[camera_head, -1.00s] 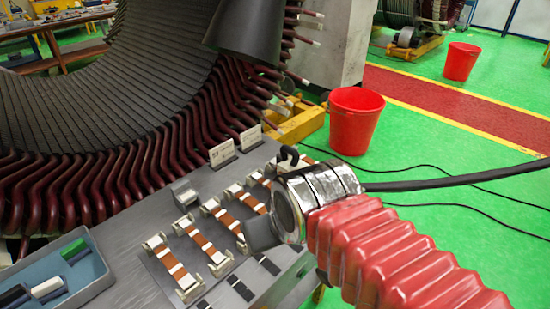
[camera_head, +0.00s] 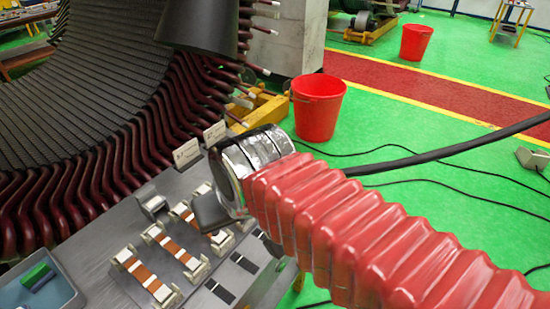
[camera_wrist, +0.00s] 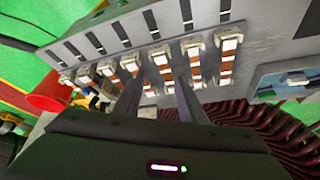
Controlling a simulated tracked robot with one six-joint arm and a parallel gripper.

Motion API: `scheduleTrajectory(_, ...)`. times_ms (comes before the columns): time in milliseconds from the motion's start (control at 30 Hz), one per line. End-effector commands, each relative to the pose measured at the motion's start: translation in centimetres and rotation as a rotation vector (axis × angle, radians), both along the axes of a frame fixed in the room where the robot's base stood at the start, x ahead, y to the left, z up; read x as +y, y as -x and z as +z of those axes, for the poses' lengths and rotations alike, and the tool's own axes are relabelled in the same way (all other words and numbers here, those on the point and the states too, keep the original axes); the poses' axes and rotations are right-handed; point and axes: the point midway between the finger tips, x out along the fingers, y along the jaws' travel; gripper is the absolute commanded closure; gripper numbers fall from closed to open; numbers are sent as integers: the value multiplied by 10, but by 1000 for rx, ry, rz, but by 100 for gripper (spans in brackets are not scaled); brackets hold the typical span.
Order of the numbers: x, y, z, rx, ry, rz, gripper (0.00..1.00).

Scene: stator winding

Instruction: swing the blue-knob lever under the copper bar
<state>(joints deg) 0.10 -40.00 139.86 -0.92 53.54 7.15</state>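Several copper bars lie side by side in pale holders on a grey bench; the nearest copper bar (camera_head: 139,273) shows whole in the head view. They also show in the wrist view, with one copper bar (camera_wrist: 226,66) right of my fingers. I cannot make out a blue-knob lever in either view. In the head view a dark finger of my gripper (camera_head: 212,212) covers part of the row's far end.
The stator's dark red coils (camera_head: 110,175) rise behind the grey bench (camera_head: 92,262). A blue tray (camera_head: 62,292) with a green item stands at the lower left. Small white label cards (camera_head: 187,153) stand behind the bars. A red bucket (camera_head: 318,105) is on the green floor.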

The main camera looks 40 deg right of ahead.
Motion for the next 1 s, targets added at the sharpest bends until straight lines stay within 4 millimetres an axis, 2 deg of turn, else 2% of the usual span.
scheduleTrajectory(267, -29, -40, 31, 84, -120, -343, 63)
scheduleTrajectory(500, -65, -77, 52, 153, -223, -684, 63)
scheduleTrajectory(800, -119, -120, 67, 223, -331, -1119, 63)
scheduleTrajectory(1000, -160, -145, 68, 261, -387, -1414, 63)
